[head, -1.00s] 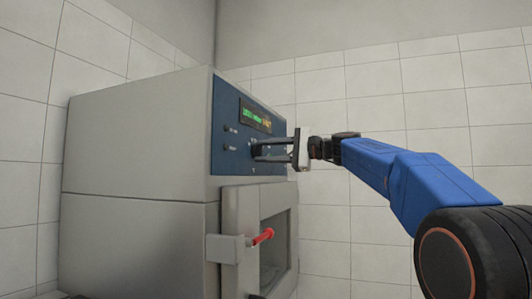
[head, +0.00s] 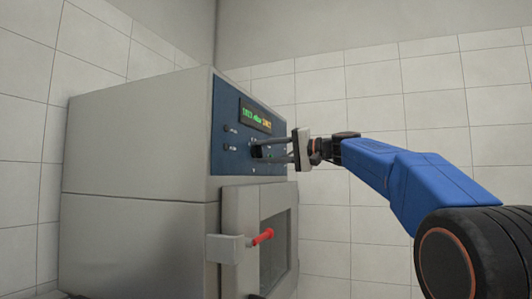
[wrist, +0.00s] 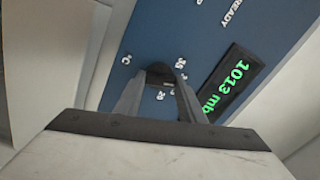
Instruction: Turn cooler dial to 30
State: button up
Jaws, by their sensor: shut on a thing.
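The dial is a small dark knob (wrist: 160,72) on the blue control panel (wrist: 150,40) in the wrist view. My gripper (wrist: 160,90) is shut on it, one finger on each side. Small white markings ring the knob, among them what looks like 35 and 29; the pointer cannot be made out.
The grey cabinet (head: 140,140) stands at left against tiled walls. Below the panel is a door (head: 238,205) with a window and a red handle (head: 262,237). Small dark knobs (head: 226,128) sit on the panel's left.

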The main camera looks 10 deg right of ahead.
jog(key=shift+f, duration=0.1)
dwell(0.3)
jog(key=o, duration=1)
jog(key=shift+o, duration=0.2)
jog(key=shift+s+d, duration=0.1)
jog(key=v, duration=1.7)
